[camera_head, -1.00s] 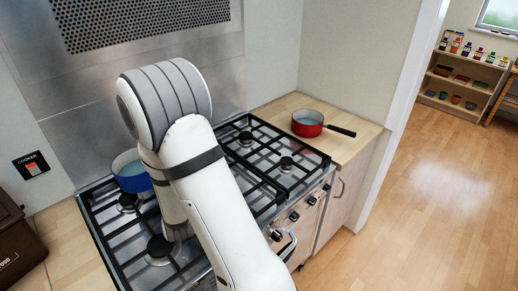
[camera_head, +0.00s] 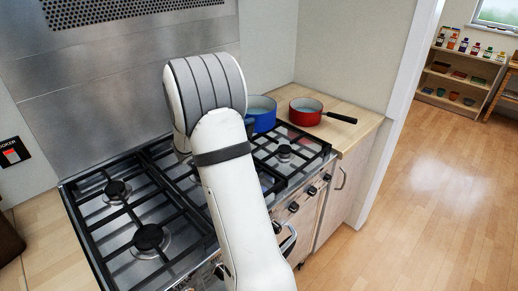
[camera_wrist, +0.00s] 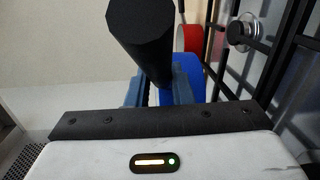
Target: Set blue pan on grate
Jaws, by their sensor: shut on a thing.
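The blue pan (camera_head: 262,113) shows in the head view just right of my arm, over the back right part of the cooker. My arm hides its left side. In the wrist view my gripper (camera_wrist: 165,85) is shut on the pan's black handle (camera_wrist: 140,30), and the blue pan body (camera_wrist: 196,78) shows beyond it. The black grate (camera_head: 290,152) lies under and in front of the pan on the right side of the hob. I cannot tell whether the pan touches the grate. My gripper is hidden behind my arm in the head view.
A red pan (camera_head: 305,112) with a black handle stands on the wooden worktop (camera_head: 350,135) right of the cooker, close to the blue pan. The left grate (camera_head: 130,205) is bare. A steel back panel (camera_head: 100,90) rises behind the hob.

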